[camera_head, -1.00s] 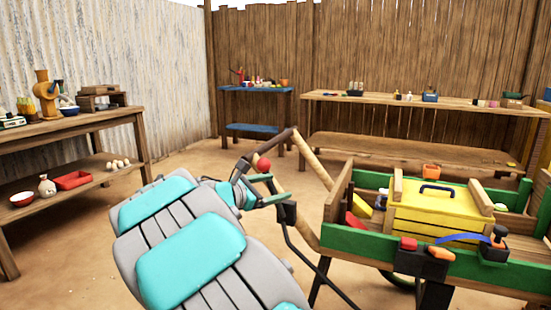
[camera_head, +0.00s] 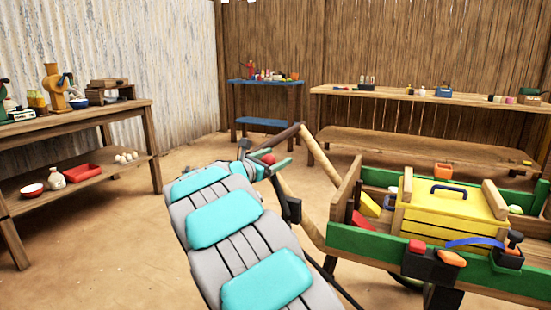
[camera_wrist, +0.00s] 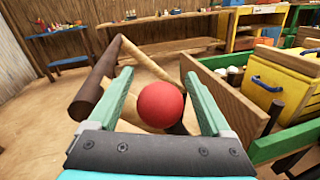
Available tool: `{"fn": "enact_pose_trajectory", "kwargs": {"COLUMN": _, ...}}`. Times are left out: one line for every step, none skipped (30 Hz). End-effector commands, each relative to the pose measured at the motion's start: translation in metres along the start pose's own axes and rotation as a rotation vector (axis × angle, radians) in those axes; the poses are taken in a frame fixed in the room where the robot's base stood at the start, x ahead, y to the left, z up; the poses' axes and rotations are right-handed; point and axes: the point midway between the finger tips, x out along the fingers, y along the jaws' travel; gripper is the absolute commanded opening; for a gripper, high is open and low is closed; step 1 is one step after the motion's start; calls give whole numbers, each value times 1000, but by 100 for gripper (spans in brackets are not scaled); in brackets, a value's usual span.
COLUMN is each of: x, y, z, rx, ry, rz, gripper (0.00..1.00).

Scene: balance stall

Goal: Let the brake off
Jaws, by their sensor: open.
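A red ball knob (camera_head: 268,158) stands near the cart's wooden handle bars. It also shows in the wrist view (camera_wrist: 161,104), on a dark stem running down behind it. My gripper (camera_head: 263,156) is open at the knob. In the wrist view my gripper (camera_wrist: 156,66) has its green fingers apart, one on each side of the knob, with a gap on both sides. Most of the stem is hidden by the knob and my gripper.
The wooden handle bars (camera_head: 318,158) run close beside my gripper. The green-sided cart (camera_head: 350,240) with a yellow box (camera_head: 450,208) stands at right. A wooden table (camera_head: 80,118) is at left, a blue table (camera_head: 262,84) behind. Bare ground lies between.

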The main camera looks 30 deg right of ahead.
Motion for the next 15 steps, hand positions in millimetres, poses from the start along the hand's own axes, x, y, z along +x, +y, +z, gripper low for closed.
{"fn": "enact_pose_trajectory", "kwargs": {"x": 2, "y": 0, "z": 0, "rx": 0, "ry": 0, "rz": 0, "gripper": 83}}
{"fn": "enact_pose_trajectory", "kwargs": {"x": 2, "y": 0, "z": 0, "rx": -1, "ry": 0, "rz": 0, "gripper": 83}}
{"fn": "enact_pose_trajectory", "kwargs": {"x": 3, "y": 0, "z": 0, "rx": -1, "ry": 0, "rz": 0, "gripper": 83}}
{"fn": "enact_pose_trajectory", "kwargs": {"x": 3, "y": 0, "z": 0, "rx": -1, "ry": 0, "rz": 0, "gripper": 83}}
{"fn": "enact_pose_trajectory", "kwargs": {"x": 3, "y": 0, "z": 0, "rx": -1, "ry": 0, "rz": 0, "gripper": 83}}
{"fn": "enact_pose_trajectory", "kwargs": {"x": 3, "y": 0, "z": 0, "rx": -1, "ry": 0, "rz": 0, "gripper": 83}}
{"fn": "enact_pose_trajectory", "kwargs": {"x": 3, "y": 0, "z": 0, "rx": -1, "ry": 0, "rz": 0, "gripper": 83}}
{"fn": "enact_pose_trajectory", "kwargs": {"x": 3, "y": 0, "z": 0, "rx": -1, "ry": 0, "rz": 0, "gripper": 83}}
{"fn": "enact_pose_trajectory", "kwargs": {"x": 3, "y": 0, "z": 0, "rx": -1, "ry": 0, "rz": 0, "gripper": 82}}
{"fn": "enact_pose_trajectory", "kwargs": {"x": 3, "y": 0, "z": 0, "rx": -1, "ry": 0, "rz": 0, "gripper": 78}}
{"fn": "enact_pose_trajectory", "kwargs": {"x": 3, "y": 0, "z": 0, "rx": -1, "ry": 0, "rz": 0, "gripper": 75}}
{"fn": "enact_pose_trajectory", "kwargs": {"x": 3, "y": 0, "z": 0, "rx": -1, "ry": 0, "rz": 0, "gripper": 71}}
{"fn": "enact_pose_trajectory", "kwargs": {"x": 3, "y": 0, "z": 0, "rx": -1, "ry": 0, "rz": -1, "gripper": 67}}
{"fn": "enact_pose_trajectory", "kwargs": {"x": 3, "y": 0, "z": 0, "rx": -1, "ry": 0, "rz": 0, "gripper": 64}}
{"fn": "enact_pose_trajectory", "kwargs": {"x": 3, "y": 0, "z": 0, "rx": -1, "ry": 0, "rz": -1, "gripper": 59}}
